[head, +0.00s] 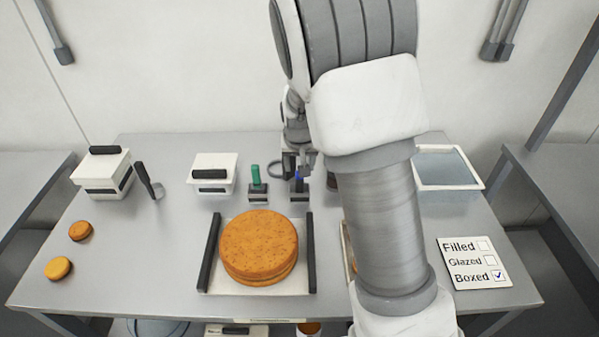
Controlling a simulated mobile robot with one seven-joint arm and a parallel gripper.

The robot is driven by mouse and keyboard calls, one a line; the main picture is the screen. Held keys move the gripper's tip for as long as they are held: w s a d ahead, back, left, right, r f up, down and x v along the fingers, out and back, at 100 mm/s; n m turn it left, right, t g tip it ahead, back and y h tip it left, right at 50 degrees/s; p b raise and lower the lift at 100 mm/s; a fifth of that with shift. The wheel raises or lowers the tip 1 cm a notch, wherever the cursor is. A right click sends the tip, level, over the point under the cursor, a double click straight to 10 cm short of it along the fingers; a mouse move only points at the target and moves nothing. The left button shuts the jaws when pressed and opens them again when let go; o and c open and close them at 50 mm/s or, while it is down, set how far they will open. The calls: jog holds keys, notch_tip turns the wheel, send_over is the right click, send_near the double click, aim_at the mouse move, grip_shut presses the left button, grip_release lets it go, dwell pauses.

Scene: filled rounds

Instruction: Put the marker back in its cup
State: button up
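A blue marker (298,181) stands upright, its lower end at a small dark cup (299,195) behind the cake. I cannot tell whether it rests fully in the cup. My gripper (298,175) points down at the blue marker's top, with its fingers around or just beside it. The fingers are small and partly hidden, so their grip is unclear. A green-topped object (256,176) stands in a similar dark holder (258,194) to the left. A card (473,263) at the right lists Filled, Glazed and Boxed, with a tick by Boxed.
A round layered cake (259,245) sits on a white board (218,285) between dark bars. White lidded boxes (108,183) (214,187), a dark-handled tool (145,180), small round cakes (80,231) (58,268) and a tray (446,185) surround it. My arm hides the table's right-centre.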

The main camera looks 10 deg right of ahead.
jog(key=s+r+y, duration=0.1)
jog(key=s+r, duration=0.7)
jog(key=r, duration=0.3)
jog(key=s+r+n, duration=0.1)
jog(key=s+r, duration=0.2)
jog(key=s, duration=0.8)
jog(key=s+r+n+t, duration=0.1)
jog(key=s+r, duration=0.3)
jog(key=s, duration=0.7)
jog(key=shift+d+r, duration=0.3)
jog(key=shift+d, duration=0.05)
